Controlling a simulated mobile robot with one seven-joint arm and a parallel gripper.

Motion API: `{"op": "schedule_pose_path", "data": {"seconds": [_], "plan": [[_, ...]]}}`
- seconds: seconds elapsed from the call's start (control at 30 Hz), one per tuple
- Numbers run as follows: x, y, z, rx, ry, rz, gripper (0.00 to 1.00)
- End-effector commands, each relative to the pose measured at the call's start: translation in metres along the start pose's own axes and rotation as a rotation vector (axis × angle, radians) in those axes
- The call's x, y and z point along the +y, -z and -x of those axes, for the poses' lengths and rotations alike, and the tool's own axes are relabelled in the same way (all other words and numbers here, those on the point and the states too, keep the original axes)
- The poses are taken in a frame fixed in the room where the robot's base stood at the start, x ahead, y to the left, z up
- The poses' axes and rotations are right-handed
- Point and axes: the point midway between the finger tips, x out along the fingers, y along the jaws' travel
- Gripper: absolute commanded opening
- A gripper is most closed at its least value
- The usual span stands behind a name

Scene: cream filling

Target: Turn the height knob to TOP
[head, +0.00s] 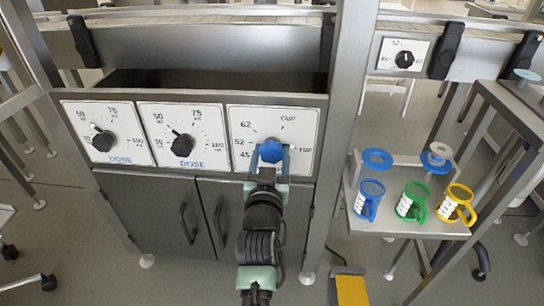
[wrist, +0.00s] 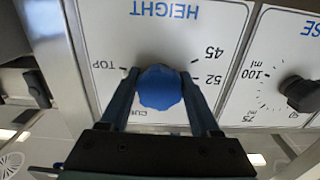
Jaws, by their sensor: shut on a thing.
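The height knob is a blue lobed knob (head: 270,151) on the right white panel (head: 240,116), whose marks read 45, 52, 62, CUP and TOP. It also shows in the wrist view (wrist: 160,87), where the panel's HEIGHT lettering appears upside down. My gripper (head: 271,158) reaches it from the front, with one finger on each side of the knob; it is shut on it. In the wrist view the two fingers (wrist: 162,104) flank the knob. I cannot make out the knob's pointer, so its setting is unclear.
Two black dose knobs (head: 103,140) (head: 182,144) sit on panels to the left. Blue (head: 369,196), green (head: 412,201) and yellow (head: 456,204) cups stand on a shelf (head: 400,226) at right. A metal post (head: 344,130) rises close to the right of the height panel.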

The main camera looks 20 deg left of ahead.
Motion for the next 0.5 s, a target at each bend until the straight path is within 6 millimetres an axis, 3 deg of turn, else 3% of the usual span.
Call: {"op": "schedule_pose_path", "data": {"seconds": [0.5], "plan": [[-0.0018,0.0012,-0.0002,0.002,0.002,-0.147,0.08]]}}
